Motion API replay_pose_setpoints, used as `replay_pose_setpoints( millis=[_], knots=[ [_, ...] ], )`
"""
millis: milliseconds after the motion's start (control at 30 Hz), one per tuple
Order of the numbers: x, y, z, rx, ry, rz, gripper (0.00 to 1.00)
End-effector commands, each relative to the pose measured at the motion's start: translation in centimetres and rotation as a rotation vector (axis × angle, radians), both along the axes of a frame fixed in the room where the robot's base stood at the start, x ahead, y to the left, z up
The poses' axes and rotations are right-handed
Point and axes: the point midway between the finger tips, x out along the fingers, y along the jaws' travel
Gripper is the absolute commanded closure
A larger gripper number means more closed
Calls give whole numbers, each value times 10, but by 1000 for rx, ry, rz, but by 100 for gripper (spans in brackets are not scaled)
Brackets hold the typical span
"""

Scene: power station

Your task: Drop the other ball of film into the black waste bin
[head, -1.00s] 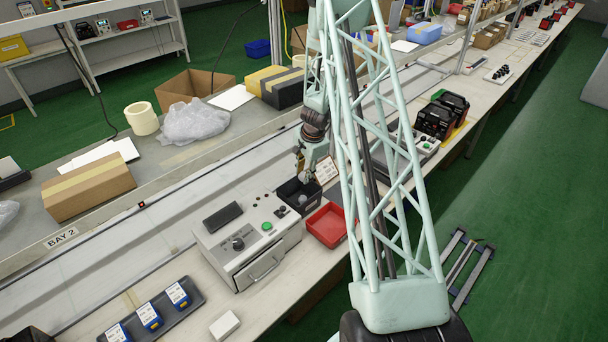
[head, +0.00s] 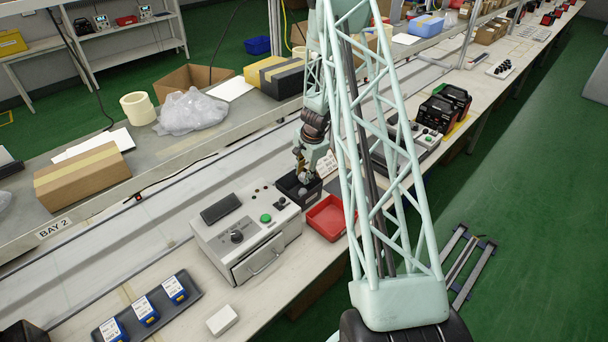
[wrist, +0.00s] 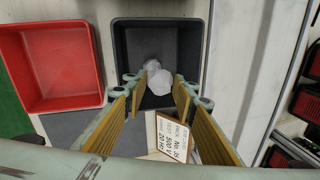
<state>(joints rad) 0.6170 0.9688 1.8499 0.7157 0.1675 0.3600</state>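The black waste bin (wrist: 190,38) is an open square container below my gripper in the wrist view. The ball appears held between the fingertips. A second pale lump (wrist: 152,63) shows just beyond it, seemingly inside the bin, partly covered. In the head view my gripper (head: 303,172) is small and close above the bin.
The red tray (wrist: 60,65) stands beside the bin, empty. A printed card (wrist: 175,138) lies close by the bin. The grey control box (head: 245,240) with knobs and a green button stands on the other side. Clear plastic film (head: 190,112) lies on the back bench.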

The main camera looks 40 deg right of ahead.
Motion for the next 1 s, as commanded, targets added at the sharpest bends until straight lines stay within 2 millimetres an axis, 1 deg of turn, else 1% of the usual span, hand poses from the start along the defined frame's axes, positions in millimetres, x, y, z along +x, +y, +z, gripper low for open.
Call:
replay_pose_setpoints(
  millis=[33,233,667,700,833,867,1000],
  knots=[
    [0,0,-4,0,0,0,79],
    [0,0,-10,0,0,0,79],
    [0,0,-11,0,0,0,79],
    [0,0,-11,0,0,0,72],
    [0,0,-11,0,0,0,60],
    [0,0,-11,0,0,0,59],
    [0,0,-11,0,0,0,59]
  ],
)
